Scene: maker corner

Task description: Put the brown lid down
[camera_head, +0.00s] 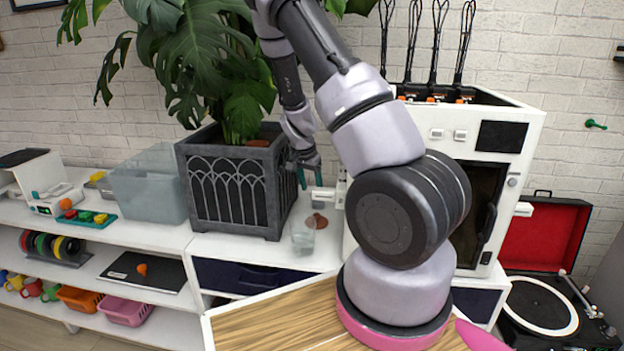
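A small brown lid (319,221) appears to lie on the white counter, just behind and to the right of a clear glass jar (302,238). The jar stands upright and looks open at the top. My gripper (310,179) points down above the lid and jar, with a clear gap below it. Its two teal fingertips are apart, and I see nothing between them. The lid is small in this view, and its lower left edge is partly behind the jar.
A dark grey planter (236,190) with a large leafy plant stands close left of my gripper. A white machine with a dark door (476,205) stands to the right. A translucent bin (149,187) is farther left. The counter around the jar has a little free room.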

